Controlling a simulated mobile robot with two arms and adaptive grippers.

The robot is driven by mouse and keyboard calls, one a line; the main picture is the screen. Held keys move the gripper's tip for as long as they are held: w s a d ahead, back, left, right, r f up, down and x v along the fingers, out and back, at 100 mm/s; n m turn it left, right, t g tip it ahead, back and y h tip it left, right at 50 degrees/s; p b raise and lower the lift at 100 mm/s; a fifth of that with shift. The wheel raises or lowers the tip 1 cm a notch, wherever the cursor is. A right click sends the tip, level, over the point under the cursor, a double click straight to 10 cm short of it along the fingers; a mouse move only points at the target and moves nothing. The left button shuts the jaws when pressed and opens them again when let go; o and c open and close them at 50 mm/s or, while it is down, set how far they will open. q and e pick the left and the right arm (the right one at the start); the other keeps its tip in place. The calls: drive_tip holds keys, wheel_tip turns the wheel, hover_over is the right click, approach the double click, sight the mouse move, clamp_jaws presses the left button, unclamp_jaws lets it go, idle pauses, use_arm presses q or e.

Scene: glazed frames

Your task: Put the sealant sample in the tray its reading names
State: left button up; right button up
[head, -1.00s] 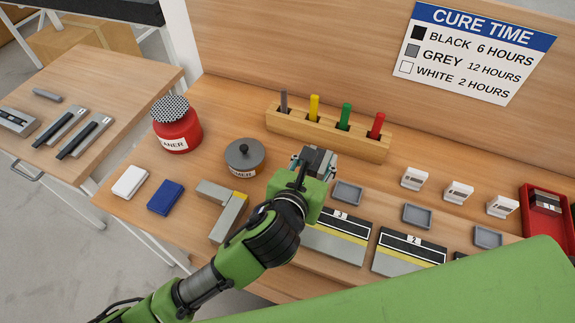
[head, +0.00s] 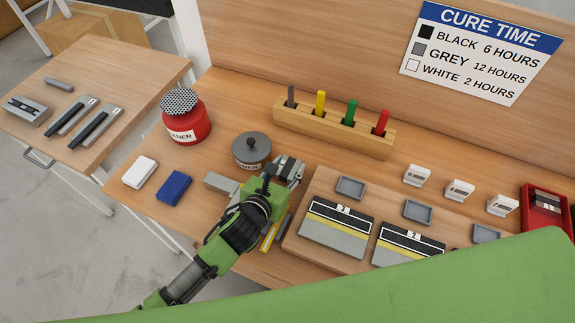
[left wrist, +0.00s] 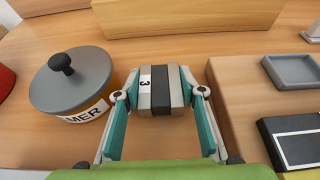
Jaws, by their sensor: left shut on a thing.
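My left gripper (head: 286,172) is shut on the sealant sample, a pale grey block with a black band and a "3" label, clear in the left wrist view (left wrist: 184,88). It is held above the bench, right of the grey-lidded pot (head: 251,150). Three small grey trays stand at right: one (head: 351,187), a middle one (head: 417,210) and one (head: 486,233) partly cut off by my green part. Striped plates marked 3 (head: 334,243) and 2 (head: 408,250) lie in front of the trays. The sign (head: 481,50) lists black 6, grey 12, white 2 hours. My right gripper is not visible.
Several coloured markers stand in a wooden rack (head: 333,126). Three white stands (head: 459,190) and a red box (head: 545,196) holding a block are at right. A red can (head: 184,118), white block (head: 140,172) and blue block (head: 174,187) are at left.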

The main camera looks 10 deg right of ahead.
use_arm(q)
drive_tip(key=shift+f, duration=0.1)
drive_tip(key=o, duration=1.2)
